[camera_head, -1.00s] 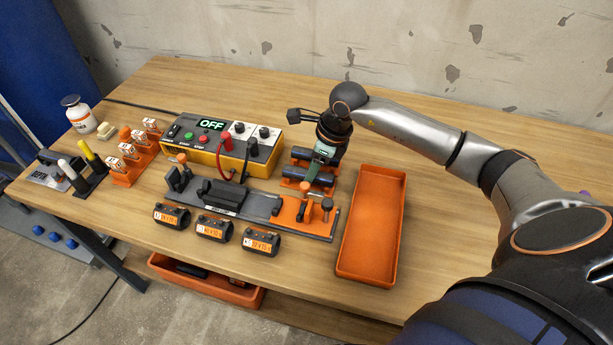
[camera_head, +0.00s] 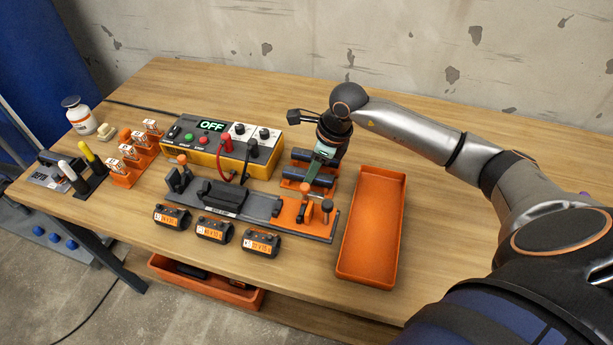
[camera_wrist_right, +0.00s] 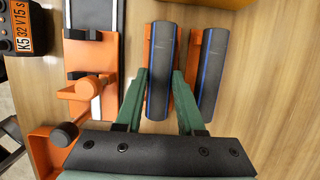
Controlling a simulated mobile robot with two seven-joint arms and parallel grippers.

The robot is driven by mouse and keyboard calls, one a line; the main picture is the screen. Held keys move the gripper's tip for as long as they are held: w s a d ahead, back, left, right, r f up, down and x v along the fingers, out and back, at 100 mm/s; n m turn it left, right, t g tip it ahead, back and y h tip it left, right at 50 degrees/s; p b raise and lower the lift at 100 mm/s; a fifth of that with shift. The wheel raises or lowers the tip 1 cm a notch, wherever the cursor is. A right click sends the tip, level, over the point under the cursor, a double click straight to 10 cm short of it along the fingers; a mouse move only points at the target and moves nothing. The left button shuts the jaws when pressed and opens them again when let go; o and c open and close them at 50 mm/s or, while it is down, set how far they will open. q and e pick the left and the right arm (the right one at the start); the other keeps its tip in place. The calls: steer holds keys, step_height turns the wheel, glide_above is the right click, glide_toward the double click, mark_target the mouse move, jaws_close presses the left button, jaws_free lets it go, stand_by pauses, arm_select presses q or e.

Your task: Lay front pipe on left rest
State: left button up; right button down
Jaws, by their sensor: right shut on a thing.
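The front pipe (camera_head: 308,178) is a dark cylinder on an orange support, nearer the bench's front than a second dark pipe (camera_head: 314,157). My right gripper (camera_head: 320,168) reaches down over the front pipe. In the right wrist view, the front pipe (camera_wrist_right: 161,72) shows a blue stripe and lies between the green fingers of my right gripper (camera_wrist_right: 160,100), shut on it. The second pipe (camera_wrist_right: 209,75) lies beside it, outside the fingers. I cannot tell which part is the left rest. My left gripper is not in view.
A rail fixture (camera_head: 262,207) with orange clamps stands in front of the pipes. An empty orange tray (camera_head: 345,262) is to the right. A tester box (camera_head: 205,150) reading OFF is behind left. Several labelled black blocks (camera_head: 214,230) line the front.

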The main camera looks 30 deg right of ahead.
mark_target(306, 171)
steer(key=shift+r+p, duration=1.35)
steer(key=shift+r, duration=0.75)
steer(key=shift+r+p, duration=0.6)
steer(key=shift+r, duration=0.3)
steer(key=shift+r+p, duration=0.65)
steer(key=shift+r, duration=0.4)
